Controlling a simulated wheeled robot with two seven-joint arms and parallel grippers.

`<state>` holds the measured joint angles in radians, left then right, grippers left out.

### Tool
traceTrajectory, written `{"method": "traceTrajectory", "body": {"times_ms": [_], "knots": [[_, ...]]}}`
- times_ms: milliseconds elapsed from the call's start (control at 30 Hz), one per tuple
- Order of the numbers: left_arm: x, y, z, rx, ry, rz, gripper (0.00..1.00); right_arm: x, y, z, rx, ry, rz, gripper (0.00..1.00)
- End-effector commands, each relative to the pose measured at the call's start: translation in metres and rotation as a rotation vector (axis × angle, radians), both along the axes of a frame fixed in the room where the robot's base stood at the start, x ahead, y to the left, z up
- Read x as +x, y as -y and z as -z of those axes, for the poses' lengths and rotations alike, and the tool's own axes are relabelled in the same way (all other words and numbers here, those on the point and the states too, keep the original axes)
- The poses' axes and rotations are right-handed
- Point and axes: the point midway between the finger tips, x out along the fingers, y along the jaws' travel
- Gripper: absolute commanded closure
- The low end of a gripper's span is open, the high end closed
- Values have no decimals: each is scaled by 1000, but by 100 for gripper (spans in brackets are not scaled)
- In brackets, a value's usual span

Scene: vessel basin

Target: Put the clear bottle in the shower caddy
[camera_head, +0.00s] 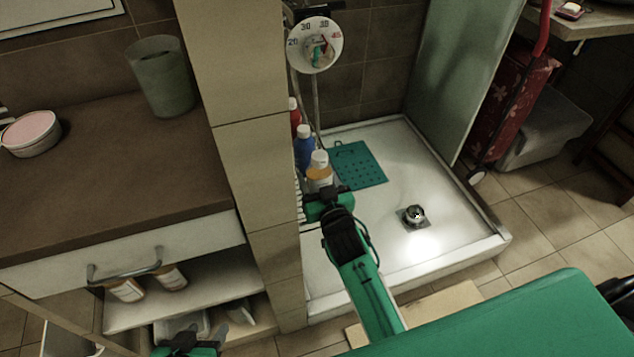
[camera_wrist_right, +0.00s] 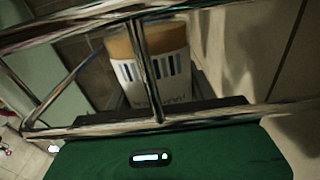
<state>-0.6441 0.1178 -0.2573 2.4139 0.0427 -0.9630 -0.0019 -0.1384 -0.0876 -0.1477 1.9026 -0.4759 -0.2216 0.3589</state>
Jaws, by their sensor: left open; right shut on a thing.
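The clear bottle (camera_head: 320,172), with orange contents, a pale label and a white cap, stands about upright at the shower caddy beside the tiled wall. My right gripper (camera_head: 326,192) is shut on it from the near side. In the right wrist view, the bottle (camera_wrist_right: 155,72) shows behind the wire bars of the caddy (camera_wrist_right: 150,65); its base is hidden, and I cannot tell if it rests on the caddy floor. In the head view, the caddy (camera_head: 299,192) is mostly hidden by the bottles and my gripper. My left gripper (camera_head: 186,345) is open and empty, low by the cabinet shelf.
A blue bottle (camera_head: 304,150) and a red bottle (camera_head: 294,115) stand behind the clear one. A teal mat (camera_head: 358,165) and a drain (camera_head: 413,216) are on the shower tray. Two jars (camera_head: 126,289) stand on the cabinet shelf. The tray's right side is clear.

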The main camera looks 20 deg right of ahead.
Motion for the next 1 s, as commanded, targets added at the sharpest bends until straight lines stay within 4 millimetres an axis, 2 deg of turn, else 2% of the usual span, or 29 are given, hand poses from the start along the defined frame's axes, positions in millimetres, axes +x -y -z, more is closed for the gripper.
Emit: {"method": "traceTrajectory", "body": {"times_ms": [100,467,500,600,1000], "knots": [[2,5,1,-16,28,5,50,0,0,9,0,2,0,73],[3,7,1,-23,41,6,50,0,0,11,1,2,0,73],[4,8,0,-26,48,7,50,0,0,12,1,0,0,42],[4,8,0,-26,47,7,50,0,0,12,0,1,0,23],[2,7,0,-19,32,8,50,-1,0,7,0,1,-1,22]]}}
